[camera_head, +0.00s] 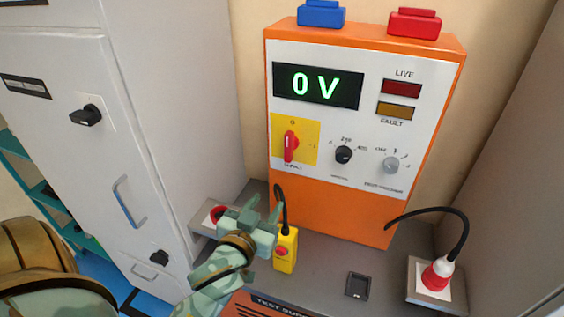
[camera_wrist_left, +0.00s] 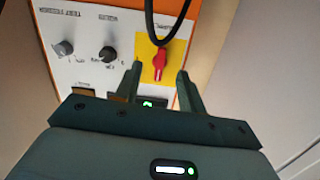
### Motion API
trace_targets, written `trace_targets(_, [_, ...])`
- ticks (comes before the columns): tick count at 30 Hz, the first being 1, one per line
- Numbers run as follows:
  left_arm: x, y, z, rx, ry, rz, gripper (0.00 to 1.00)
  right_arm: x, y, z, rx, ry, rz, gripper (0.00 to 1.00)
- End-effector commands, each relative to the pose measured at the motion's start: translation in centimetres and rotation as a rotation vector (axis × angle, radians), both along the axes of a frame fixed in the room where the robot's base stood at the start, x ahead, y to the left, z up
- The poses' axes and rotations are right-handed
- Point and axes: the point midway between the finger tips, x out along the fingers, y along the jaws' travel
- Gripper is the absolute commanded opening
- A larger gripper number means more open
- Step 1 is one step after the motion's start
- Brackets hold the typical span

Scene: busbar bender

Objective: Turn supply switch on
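The red supply switch handle (camera_head: 291,147) stands upright on a yellow plate (camera_head: 309,151) on the orange test supply cabinet (camera_head: 330,205). A "0" is printed above the handle and a "1" to its right. The display (camera_head: 318,87) reads 0 V. My left gripper (camera_head: 262,205) is below and in front of the switch, apart from it. In the left wrist view, which is upside down, its fingers (camera_wrist_left: 158,78) are spread and empty, with the red handle (camera_wrist_left: 158,60) beyond the gap. My right gripper is not in view.
Two knobs, black (camera_head: 343,155) and grey (camera_head: 391,165), sit right of the switch. A red plug (camera_head: 437,273) with a black cable stands at right. A grey cabinet (camera_head: 140,120) flanks the left.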

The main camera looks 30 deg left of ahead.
Motion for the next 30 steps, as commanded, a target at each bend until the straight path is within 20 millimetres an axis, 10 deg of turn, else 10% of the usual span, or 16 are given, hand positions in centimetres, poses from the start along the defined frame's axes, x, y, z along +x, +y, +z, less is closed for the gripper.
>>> trace_targets(6, [0.4,0.8,5.3,-0.038,-0.141,0.018,0.40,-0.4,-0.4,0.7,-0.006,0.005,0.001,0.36])
trace_targets(30, [15.3,4.4,5.0,-0.037,-0.136,0.017,0.40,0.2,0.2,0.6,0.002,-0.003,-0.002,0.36])
